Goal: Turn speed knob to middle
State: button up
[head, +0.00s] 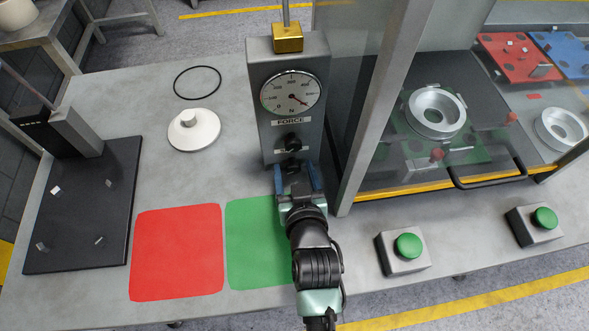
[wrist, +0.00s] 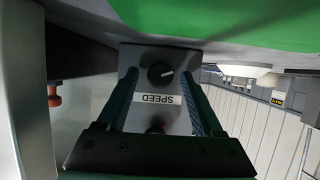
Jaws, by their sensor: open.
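The speed knob (wrist: 160,74) is a small dark round knob with a white pointer line on the grey panel of the gauge box (head: 262,130). In the wrist view the panel appears upside down, with the SPEED label (wrist: 157,99) below the knob. The pointer line points to the picture's right, slightly up. In the head view the lower knob (head: 292,170) sits just beyond my gripper (head: 297,178). My gripper is open, its two fingers either side of the knob in the wrist view, with nothing between them. I cannot tell whether the fingers touch the panel.
Above stand another black knob (head: 291,142) and a force dial (head: 291,92). A glass enclosure with a metal post (head: 375,110) is close on the right. Green (head: 255,240) and red (head: 178,250) mats lie in front. Green push buttons (head: 408,246) stand right of my arm.

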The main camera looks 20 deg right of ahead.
grip_shut()
dwell(0.3)
jog(key=shift+f, duration=0.1)
jog(key=shift+d+f+m+y+b, duration=0.1)
jog(key=shift+f+m+y+b, duration=0.05)
jog(key=shift+m+y+b, duration=0.55)
jog(key=shift+s+m+t+y+b, duration=0.1)
jog(key=shift+m+t+y+b, duration=0.3)
jog(key=shift+m, duration=0.4)
grip_release()
